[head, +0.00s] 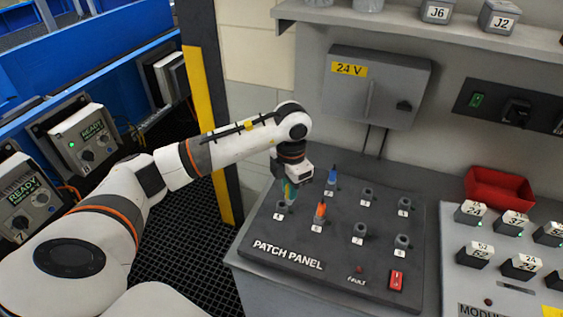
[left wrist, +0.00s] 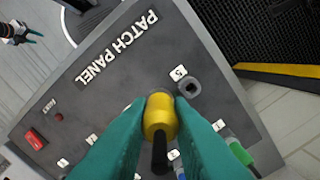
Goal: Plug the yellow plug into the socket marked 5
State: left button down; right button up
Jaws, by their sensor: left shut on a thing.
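My left gripper (head: 289,193) is over the left part of the patch panel (head: 333,263). In the left wrist view its teal fingers (left wrist: 160,125) are shut on the yellow plug (left wrist: 160,118), which has a dark cable end. The socket marked 5 (left wrist: 187,86) is a dark empty ring beside the plug in that view, and the plug is apart from it. The gripper mostly hides the plug there. My right gripper (left wrist: 28,37) shows small and spread at the left wrist view's top left.
A blue plug (head: 332,176) and an orange plug (head: 320,209) stand in other sockets. A green plug (left wrist: 240,152) stands near socket 5. Several sockets at the panel's right are empty. A red switch (head: 397,281) and a red bin (head: 497,188) lie further right.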

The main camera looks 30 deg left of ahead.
pick_arm(q)
jog(key=w+a+n, duration=0.1)
jog(key=n, duration=0.2)
jog(key=w+a+n+p, duration=0.1)
jog(key=a+n, duration=0.1)
jog(key=n, duration=0.1)
jog(key=a+r+n, duration=0.1)
jog(key=n, duration=0.3)
jog(key=shift+w+a, duration=0.15)
jog(key=shift+w, duration=0.25)
pick_arm(e)
jog(key=shift+w+r, duration=0.2)
jog(key=shift+r, duration=0.35)
jog(key=shift+w+r, duration=0.2)
jog(key=shift+r, duration=0.3)
pick_arm(q)
jog(key=shift+f, duration=0.15)
pick_arm(e)
jog(key=shift+d+f, duration=0.15)
pick_arm(q)
jog(key=shift+f+b, duration=2.05)
jog(key=shift+f, duration=0.8)
pick_arm(e)
jog(key=shift+f, duration=2.1)
pick_arm(q)
jog(key=shift+f+b, duration=1.45)
jog(key=shift+f, duration=0.15)
pick_arm(e)
jog(key=shift+f, duration=1.45)
